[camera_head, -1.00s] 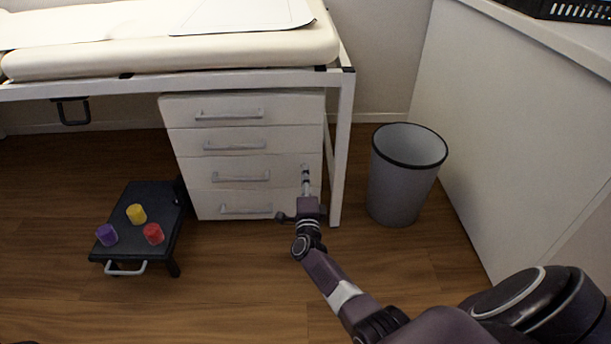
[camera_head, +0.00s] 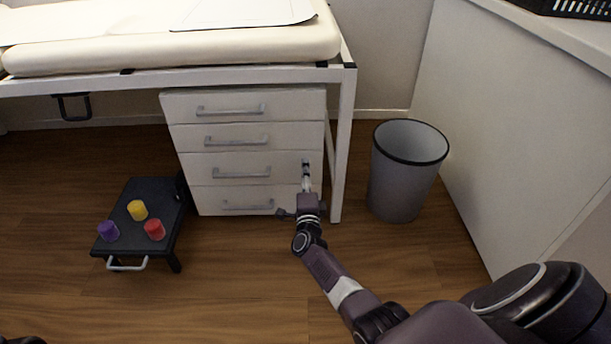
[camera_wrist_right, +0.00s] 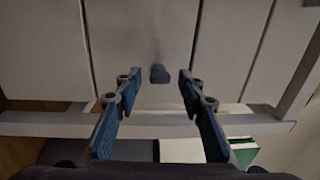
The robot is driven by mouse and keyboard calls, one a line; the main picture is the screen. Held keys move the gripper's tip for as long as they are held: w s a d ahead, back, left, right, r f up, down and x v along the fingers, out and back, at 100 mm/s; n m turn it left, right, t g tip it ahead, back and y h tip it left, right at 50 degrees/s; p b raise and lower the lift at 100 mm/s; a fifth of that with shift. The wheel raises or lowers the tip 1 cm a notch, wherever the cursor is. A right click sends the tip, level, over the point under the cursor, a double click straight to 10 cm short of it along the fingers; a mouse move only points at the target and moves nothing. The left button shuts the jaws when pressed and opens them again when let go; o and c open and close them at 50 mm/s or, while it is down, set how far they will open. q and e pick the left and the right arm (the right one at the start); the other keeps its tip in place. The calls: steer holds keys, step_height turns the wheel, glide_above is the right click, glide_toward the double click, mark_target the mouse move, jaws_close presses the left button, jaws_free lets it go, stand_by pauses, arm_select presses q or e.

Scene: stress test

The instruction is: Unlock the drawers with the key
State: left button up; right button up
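The white drawer unit (camera_head: 245,146) stands under the bed, its several drawers closed. A small dark piece, which looks like the key (camera_wrist_right: 158,75), sticks out from a drawer front in the right wrist view. It also shows as a dark spot near the right edge of the drawers in the head view (camera_head: 306,162). My right gripper (camera_wrist_right: 158,88) is open, with one blue-padded finger on each side of the dark piece, apart from it. In the head view my right gripper (camera_head: 307,179) is at the lower right of the drawers. My left gripper does not show clearly.
A white bed leg (camera_head: 342,150) stands just right of the drawers, close to my right gripper. A grey bin (camera_head: 402,185) is further right. A black step stool (camera_head: 168,203) with purple, yellow and red cylinders stands at left. The floor between is clear.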

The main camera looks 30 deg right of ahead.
steer(key=v, duration=1.2)
steer(key=shift+a, duration=0.1)
